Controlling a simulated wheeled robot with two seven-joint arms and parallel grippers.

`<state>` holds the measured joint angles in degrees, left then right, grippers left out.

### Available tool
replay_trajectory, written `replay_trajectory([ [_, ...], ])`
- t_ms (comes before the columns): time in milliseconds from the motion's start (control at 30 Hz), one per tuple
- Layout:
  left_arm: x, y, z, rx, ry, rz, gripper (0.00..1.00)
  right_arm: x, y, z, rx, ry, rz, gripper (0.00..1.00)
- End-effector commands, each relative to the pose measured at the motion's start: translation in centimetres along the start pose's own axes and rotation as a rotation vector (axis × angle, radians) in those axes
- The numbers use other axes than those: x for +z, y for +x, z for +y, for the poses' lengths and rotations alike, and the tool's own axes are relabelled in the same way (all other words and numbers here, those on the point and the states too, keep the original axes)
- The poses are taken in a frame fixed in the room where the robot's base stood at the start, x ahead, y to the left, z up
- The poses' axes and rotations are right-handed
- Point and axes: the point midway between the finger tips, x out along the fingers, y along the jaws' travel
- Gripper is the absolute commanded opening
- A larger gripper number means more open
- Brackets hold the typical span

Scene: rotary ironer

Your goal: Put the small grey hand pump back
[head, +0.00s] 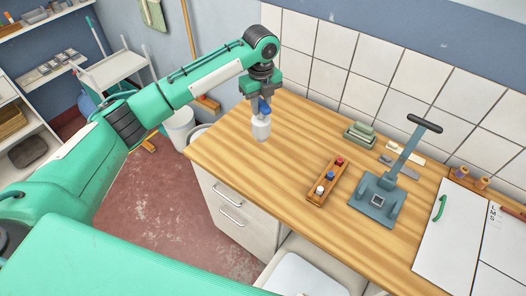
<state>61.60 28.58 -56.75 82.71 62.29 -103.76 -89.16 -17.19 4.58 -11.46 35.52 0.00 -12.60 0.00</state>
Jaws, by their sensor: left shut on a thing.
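My left gripper (261,97) reaches in from the left over the far left part of the wooden worktop. It points down and is shut on a small white bottle-like thing (261,130) with a blue top. The held thing is upright; I cannot tell whether its base touches the worktop. I see nothing that is clearly a small grey hand pump. A blue-grey device (378,200) with a flat base and a long black-gripped lever stands on the right of the worktop. My right gripper is not in view.
The worktop (240,150) is clear around the held thing. A wooden tray (318,197) holds red, blue and white-topped pieces. Green stacked blocks (359,134) lie near the tiled wall. A white board (450,240) with a green handle is at right. A white bin (180,128) stands left.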

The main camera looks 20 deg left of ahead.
Motion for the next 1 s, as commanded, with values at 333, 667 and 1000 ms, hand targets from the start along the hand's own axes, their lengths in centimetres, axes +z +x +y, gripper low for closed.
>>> replay_trajectory([
  [333,0.0,9.0,0.0,-0.001,-0.001,-0.001,0.0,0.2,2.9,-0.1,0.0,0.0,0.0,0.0],
  [667,0.0,13.2,0.0,-0.001,-0.001,-0.001,0.0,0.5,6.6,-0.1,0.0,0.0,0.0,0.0],
  [1000,0.0,14.7,0.0,0.0,-0.001,-0.001,0.0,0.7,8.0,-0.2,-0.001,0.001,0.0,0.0],
])
